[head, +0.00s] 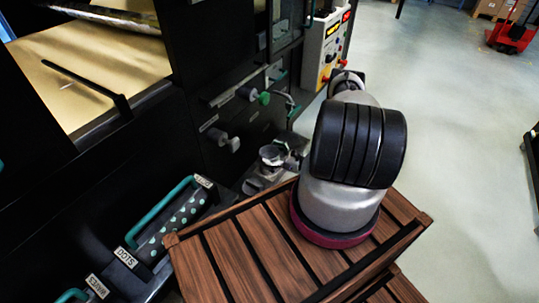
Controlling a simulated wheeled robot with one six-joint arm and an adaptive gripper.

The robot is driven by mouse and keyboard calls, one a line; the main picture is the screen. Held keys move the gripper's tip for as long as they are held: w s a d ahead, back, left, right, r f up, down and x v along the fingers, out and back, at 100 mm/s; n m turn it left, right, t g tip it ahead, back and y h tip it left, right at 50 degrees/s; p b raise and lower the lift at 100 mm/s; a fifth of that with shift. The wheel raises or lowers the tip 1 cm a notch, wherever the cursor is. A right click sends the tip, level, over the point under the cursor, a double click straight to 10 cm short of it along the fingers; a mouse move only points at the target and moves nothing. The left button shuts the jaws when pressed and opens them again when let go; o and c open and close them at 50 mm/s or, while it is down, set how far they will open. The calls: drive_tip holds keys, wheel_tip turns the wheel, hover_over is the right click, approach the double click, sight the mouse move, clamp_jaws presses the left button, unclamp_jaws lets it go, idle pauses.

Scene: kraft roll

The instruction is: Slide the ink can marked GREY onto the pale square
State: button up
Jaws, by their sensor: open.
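I see no ink can marked GREY and no pale square in the head view. My gripper is not in view. Part of my arm fills the middle of the picture and hides what is behind it.
A black press stands at the left, with a pale sheet (95,62) on it. Teal-handled pieces stand low left; one label reads DOTS (126,258). A control panel (322,48) is at top centre. Pale floor (450,150) is clear at right, with a red pallet truck (510,37) far off.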

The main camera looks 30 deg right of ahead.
drive_tip(key=v, duration=1.1)
drive_tip(key=shift+s+d, duration=0.2)
drive_tip(key=shift+s, duration=0.15)
